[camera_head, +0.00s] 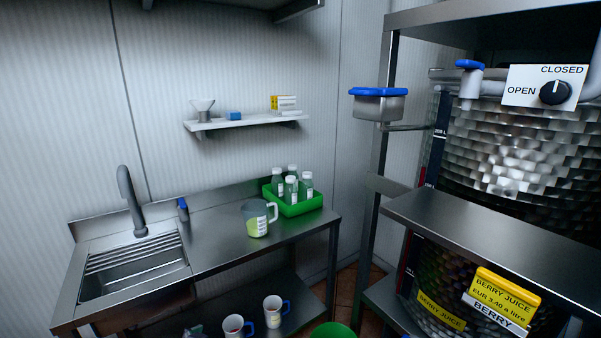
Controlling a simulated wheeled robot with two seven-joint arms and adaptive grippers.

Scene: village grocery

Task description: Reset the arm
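Neither of my arms shows in the head view, and no gripper is in sight. The view holds a steel sink counter (215,254) on the left and a steel rack (460,232) with large metal tanks (510,150) on the right. Whether my grippers hold anything cannot be seen.
On the counter stand a measuring jug (256,218) and a green crate (298,208) with several bottles. Two mugs (233,326) are on the lower shelf. A wall shelf (245,123) holds small items. A blue-rimmed steel container (379,105) juts from the rack. Counter space beside the sink is clear.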

